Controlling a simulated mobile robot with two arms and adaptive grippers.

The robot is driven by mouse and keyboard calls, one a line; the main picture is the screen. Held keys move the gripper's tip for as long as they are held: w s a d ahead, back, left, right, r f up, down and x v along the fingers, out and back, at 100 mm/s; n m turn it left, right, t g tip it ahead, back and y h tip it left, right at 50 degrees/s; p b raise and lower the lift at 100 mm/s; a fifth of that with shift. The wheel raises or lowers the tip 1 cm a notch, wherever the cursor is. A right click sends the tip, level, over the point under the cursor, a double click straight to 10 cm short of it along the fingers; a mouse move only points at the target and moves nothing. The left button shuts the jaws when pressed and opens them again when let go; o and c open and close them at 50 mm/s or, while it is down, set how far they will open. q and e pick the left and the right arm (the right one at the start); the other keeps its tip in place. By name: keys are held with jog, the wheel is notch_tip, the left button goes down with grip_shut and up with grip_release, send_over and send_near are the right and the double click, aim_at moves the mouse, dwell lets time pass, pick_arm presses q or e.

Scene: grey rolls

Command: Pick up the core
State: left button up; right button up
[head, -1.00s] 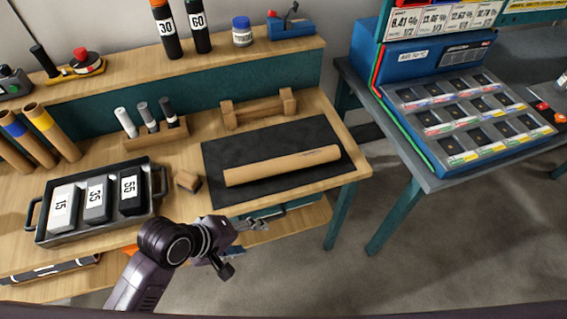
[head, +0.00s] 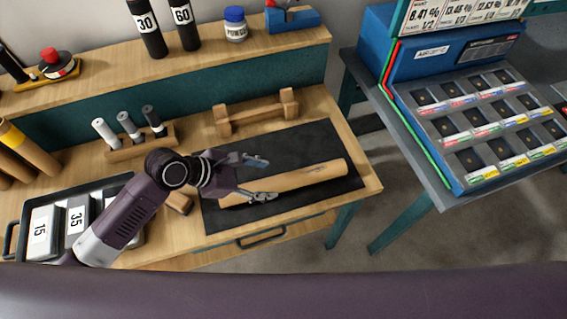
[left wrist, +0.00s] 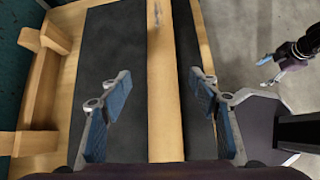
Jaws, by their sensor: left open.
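The core, a tan cardboard tube (head: 312,177), lies on a black mat (head: 310,140) on the wooden bench. My left gripper (head: 258,179) is open over the core's left part, one finger on each side of it in the picture. In the left wrist view the core (left wrist: 165,115) runs lengthwise between the two open blue-padded fingers (left wrist: 160,78), with space on both sides. I cannot tell how high the fingers are above the mat. My right gripper (left wrist: 268,68) shows small at the right of that view; its opening is unclear.
A wooden cradle (head: 255,113) stands behind the mat. A small wooden block (head: 179,202) and a tray (head: 12,238) of numbered weights are to the left, partly behind my arm. A rack (head: 142,146) with several small cylinders stands behind. A blue machine (head: 430,65) is at right.

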aim_at(278, 181)
pick_arm(q)
jog(key=shift+w+d+f, duration=0.15)
jog(key=shift+d, duration=0.1)
jog(key=shift+d+f, duration=0.2)
jog(key=shift+d, duration=0.1)
jog(key=shift+d+f+p, duration=0.4)
jog(key=shift+d+f, duration=0.35)
jog(key=shift+d, duration=0.2)
jog(key=x, duration=0.2)
jog(key=shift+w+f, duration=0.25)
jog(key=shift+w, duration=0.05)
jog(key=shift+w+d+f, duration=0.15)
jog(key=shift+d+f, duration=0.2)
jog(key=shift+d, duration=0.05)
jog(key=c, duration=1.3)
pick_arm(e)
jog(key=s, duration=0.2)
jog(key=s+r, duration=0.1)
jog(key=shift+d, duration=0.35)
